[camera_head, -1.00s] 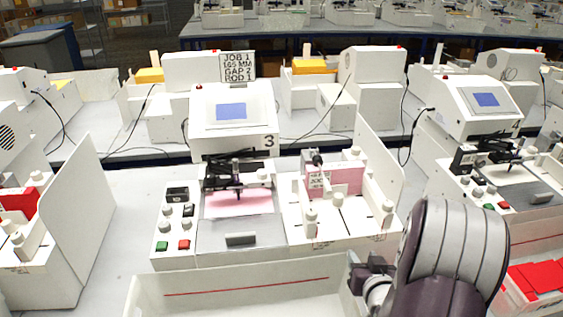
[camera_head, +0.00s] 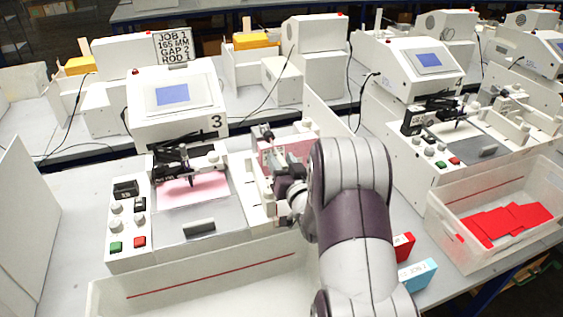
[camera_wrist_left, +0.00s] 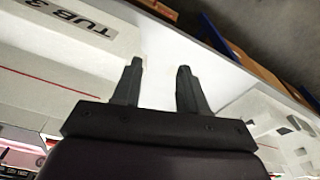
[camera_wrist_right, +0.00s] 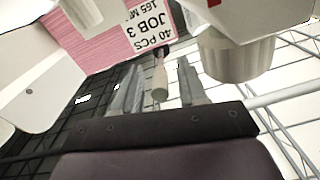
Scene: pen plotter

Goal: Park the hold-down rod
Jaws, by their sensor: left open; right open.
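At station 3, a pink card stack (camera_head: 268,152) stands in the feed bay right of the plotter (camera_head: 187,185). A short dark-ended rod (camera_head: 262,133), which looks like the hold-down rod, shows at the top of the stack. My right gripper (camera_head: 282,170) is at the front of the bay, partly hidden by its own arm. In the right wrist view it is open (camera_wrist_right: 157,80), with a slim pale rod (camera_wrist_right: 160,80) showing between its fingers; I cannot tell whether they touch. My left gripper (camera_wrist_left: 157,85) is open and empty in its wrist view, beside a tub marked TUB 3 (camera_wrist_left: 85,25).
A sign (camera_head: 172,47) reads JOB 1, 165 MM, GAP 2, ROD 1. A white bin (camera_head: 110,290) lies along the front. A clear tub with red cards (camera_head: 450,225) is at right. Red and blue boxes (camera_head: 417,274) lie beside my right arm.

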